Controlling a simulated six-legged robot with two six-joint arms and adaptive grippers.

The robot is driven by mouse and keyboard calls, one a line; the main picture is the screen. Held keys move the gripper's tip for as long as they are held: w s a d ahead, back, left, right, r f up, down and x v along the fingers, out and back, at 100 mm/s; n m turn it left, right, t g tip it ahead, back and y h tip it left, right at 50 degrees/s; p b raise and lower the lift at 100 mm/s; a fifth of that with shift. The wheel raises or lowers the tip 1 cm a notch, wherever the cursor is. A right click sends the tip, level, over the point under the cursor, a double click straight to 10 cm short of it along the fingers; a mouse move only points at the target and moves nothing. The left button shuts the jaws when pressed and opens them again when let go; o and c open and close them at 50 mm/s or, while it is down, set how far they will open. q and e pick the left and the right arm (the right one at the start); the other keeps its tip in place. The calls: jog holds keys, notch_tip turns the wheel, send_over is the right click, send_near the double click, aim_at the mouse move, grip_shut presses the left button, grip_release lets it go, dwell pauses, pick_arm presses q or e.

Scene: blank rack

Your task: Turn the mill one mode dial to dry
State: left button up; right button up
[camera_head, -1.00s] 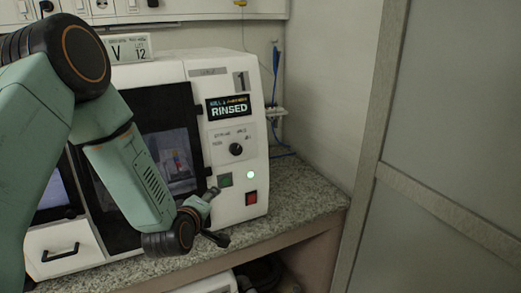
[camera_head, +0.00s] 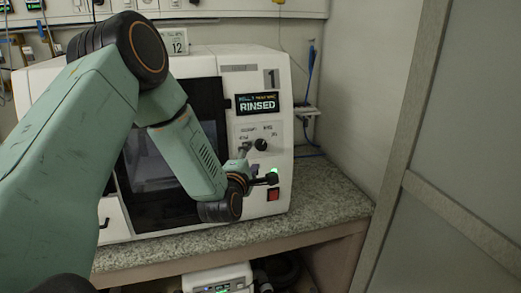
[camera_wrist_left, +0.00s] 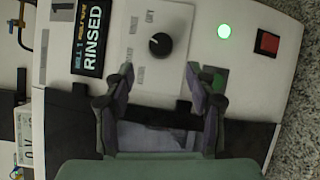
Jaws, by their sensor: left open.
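The mill (camera_head: 290,180) is a white machine marked 1, with a dark window, standing on a speckled counter. Its display (camera_head: 257,103) reads RINSED. The black mode dial (camera_head: 261,144) is on the front panel below the display; it also shows in the left wrist view (camera_wrist_left: 160,44), where the picture is turned sideways. The labels around it are too small to read surely. My left gripper (camera_head: 262,172) is in front of the panel, just below the dial. In the left wrist view its fingers (camera_wrist_left: 160,84) are apart and empty, with the dial beyond the fingertips. My right gripper is not in view.
The counter (camera_head: 335,195) is clear to the right of the mill. A wall and a framed panel (camera_head: 450,150) stand at right.

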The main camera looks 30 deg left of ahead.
aim_at(261, 147)
pick_arm(q)
jog(key=x, duration=0.5)
jog(key=shift+w+f, duration=0.1)
jog(key=shift+w, duration=0.35)
jog(key=shift+w+a, duration=0.15)
jog(key=shift+w, duration=0.05)
jog(key=shift+w+d, duration=0.2)
jog(key=shift+d, duration=0.2)
jog(key=shift+a, duration=0.35)
jog(key=c, duration=0.4)
jog(key=shift+d, duration=0.15)
jog(key=c, duration=0.7)
